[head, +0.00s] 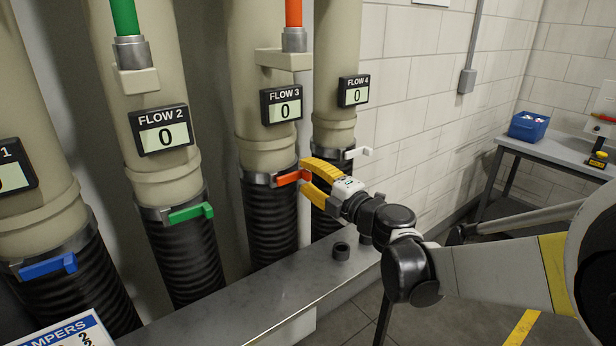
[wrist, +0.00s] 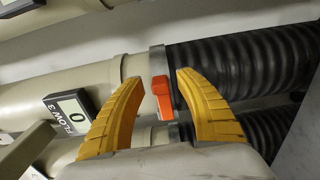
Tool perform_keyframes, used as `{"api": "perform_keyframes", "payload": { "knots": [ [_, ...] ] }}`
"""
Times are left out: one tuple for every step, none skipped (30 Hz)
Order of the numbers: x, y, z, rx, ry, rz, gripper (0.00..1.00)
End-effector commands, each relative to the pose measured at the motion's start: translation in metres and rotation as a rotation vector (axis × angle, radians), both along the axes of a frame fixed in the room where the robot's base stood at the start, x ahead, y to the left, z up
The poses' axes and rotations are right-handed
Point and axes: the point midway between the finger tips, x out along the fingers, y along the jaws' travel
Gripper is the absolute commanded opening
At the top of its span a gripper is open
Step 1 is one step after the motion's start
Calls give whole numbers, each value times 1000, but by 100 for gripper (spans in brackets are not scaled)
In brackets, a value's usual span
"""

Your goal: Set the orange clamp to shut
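The orange clamp (head: 288,178) is a lever on the metal band around the pipe under the FLOW 3 display. In the head view it sticks out to the right from the band. In the wrist view the orange clamp (wrist: 162,97) lies between my two yellow fingers, with gaps visible on both sides. My gripper (head: 304,176) is open around the lever's outer end, one finger above and one below in the head view. In the wrist view my gripper (wrist: 160,77) shows its fingertips apart. Contact with the lever cannot be told.
A green clamp (head: 190,213) and a blue clamp (head: 47,266) sit on pipes to the left. A white clamp (head: 357,153) is close behind my gripper. A grey ledge (head: 235,314) runs below the pipes. The FLOW 3 display (head: 282,106) reads 0.

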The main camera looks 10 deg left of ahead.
Motion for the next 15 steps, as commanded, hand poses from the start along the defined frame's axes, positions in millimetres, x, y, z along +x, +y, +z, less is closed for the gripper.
{"api": "perform_keyframes", "payload": {
  "knots": [
    [0,0,0,0,0,0,41],
    [0,0,0,0,0,0,41],
    [0,0,0,0,0,0,41],
    [-1,-1,0,0,0,0,41],
    [-1,-1,0,0,0,0,41],
    [-3,-4,0,0,0,-1,41],
    [-5,-6,0,0,0,-1,41],
    [-7,-9,0,-1,-1,-1,41],
    [-11,-13,0,-1,-1,-2,41],
    [-14,-18,0,-1,-1,-2,41],
    [-18,-23,0,0,0,-3,41],
    [-24,-30,0,0,0,-3,41],
    [-28,-35,0,0,0,-3,41],
    [-33,-41,0,0,0,-4,41],
    [-39,-48,0,0,0,-3,41]
  ]
}}
